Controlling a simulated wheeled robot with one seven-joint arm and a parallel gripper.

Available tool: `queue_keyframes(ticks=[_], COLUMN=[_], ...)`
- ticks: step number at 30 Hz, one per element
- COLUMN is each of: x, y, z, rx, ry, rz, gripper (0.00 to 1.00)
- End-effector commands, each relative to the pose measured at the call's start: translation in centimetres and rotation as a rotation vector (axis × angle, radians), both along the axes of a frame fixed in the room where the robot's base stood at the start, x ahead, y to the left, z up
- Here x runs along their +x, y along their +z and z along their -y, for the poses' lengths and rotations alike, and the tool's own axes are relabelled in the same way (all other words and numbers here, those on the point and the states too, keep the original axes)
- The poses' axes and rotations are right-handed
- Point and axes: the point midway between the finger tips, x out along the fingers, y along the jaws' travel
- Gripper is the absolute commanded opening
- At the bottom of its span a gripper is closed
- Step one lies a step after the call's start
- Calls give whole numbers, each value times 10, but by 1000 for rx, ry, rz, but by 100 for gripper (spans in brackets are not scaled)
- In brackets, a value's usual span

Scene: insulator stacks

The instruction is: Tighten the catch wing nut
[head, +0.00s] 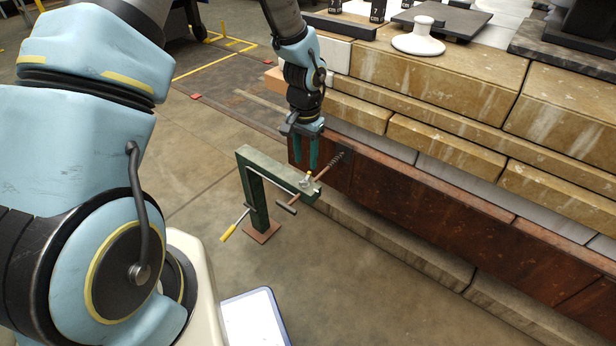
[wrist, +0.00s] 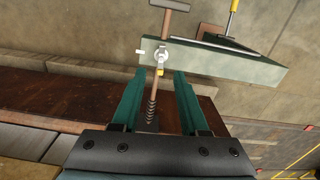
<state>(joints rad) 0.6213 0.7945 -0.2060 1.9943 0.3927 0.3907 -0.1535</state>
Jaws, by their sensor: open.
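The catch wing nut (wrist: 160,55) is a small pale metal piece with a yellow part below it, on the green bracket arm (wrist: 225,62) in the wrist view. In the head view it shows as a small pale shape (head: 309,177) near the bracket's right end. A brown rod (wrist: 165,35), threaded lower down, runs past it and between my fingers in the picture. My gripper (head: 312,165) points down above the bracket end, teal fingers apart. In the wrist view the nut lies just beyond the fingertips, roughly centred. I cannot tell whether anything touches.
The green post (head: 255,200) stands on a reddish foot plate. A crank with a yellow handle (head: 229,233) sticks out on the left. A rusty beam (head: 420,205) and stone blocks (head: 440,75) stand close on the right. Floor in front is open.

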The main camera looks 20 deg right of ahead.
Motion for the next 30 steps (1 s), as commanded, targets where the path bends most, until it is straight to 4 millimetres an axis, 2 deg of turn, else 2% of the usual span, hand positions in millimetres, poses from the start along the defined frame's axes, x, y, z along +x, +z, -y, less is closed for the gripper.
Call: queue_keyframes(ticks=[1,3,9,15,23,30], x=[-1,0,0,0,0,0], y=[-13,-25,-53,-64,-64,-64], z=[-1,0,-1,-1,0,-1], rx=[2,2,2,1,1,1], ry=[0,1,2,2,2,2], rz=[-2,-2,-1,1,1,1], gripper=[44,44,44,44,44,17])
